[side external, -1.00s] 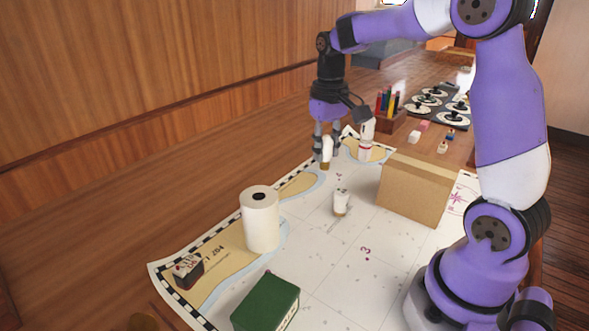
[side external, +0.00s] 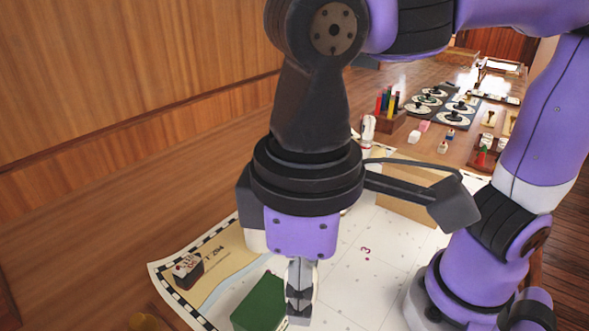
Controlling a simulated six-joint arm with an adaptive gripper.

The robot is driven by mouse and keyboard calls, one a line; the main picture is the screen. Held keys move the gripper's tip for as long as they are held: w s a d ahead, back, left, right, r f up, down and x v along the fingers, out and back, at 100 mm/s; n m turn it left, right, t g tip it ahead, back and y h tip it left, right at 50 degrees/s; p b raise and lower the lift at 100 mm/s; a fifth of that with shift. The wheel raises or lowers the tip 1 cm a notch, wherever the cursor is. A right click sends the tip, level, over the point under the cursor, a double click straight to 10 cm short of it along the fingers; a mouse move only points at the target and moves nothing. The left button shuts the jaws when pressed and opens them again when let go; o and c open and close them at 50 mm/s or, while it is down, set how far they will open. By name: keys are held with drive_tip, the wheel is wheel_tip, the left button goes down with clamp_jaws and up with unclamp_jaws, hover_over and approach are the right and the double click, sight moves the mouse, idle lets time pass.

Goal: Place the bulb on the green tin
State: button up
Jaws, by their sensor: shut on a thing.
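The green tin (side external: 258,306) sits on the chart at the bottom of the view, its right part covered by my fingers. My gripper (side external: 300,300) points down in front of the tin's right side in the picture, with its fingers close together. The bulb, seen between the fingers in the earlier view, is hidden by the fingers now. The fingers are shut on it. I cannot tell how high the fingers are above the chart or the tin.
A white paper roll (side external: 255,241) is mostly hidden behind my gripper. A cardboard box (side external: 405,205) stands behind my wrist. A dark stamp block (side external: 188,270) lies at left. A pen holder (side external: 388,128) stands further back. The chart (side external: 352,285) right of the fingers is clear.

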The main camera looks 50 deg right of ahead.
drive_tip(key=shift+n, duration=0.4)
drive_tip(key=w+d+f, duration=0.1)
drive_tip(key=w+f, duration=0.1)
drive_tip(key=w+d+f, duration=0.1)
drive_tip(key=w+f, duration=0.1)
drive_tip(key=w, duration=0.1)
drive_tip(key=w+d+f, duration=0.1)
drive_tip(key=w+f, duration=0.1)
drive_tip(key=w, duration=0.1)
drive_tip(key=shift+w+d+f, duration=0.15)
drive_tip(key=shift+d+f, duration=0.15)
hover_over(267, 303)
drive_tip(key=shift+f, duration=2.05)
drive_tip(key=shift+f, duration=0.1)
drive_tip(key=o, duration=0.9)
drive_tip(key=shift+c, duration=0.2)
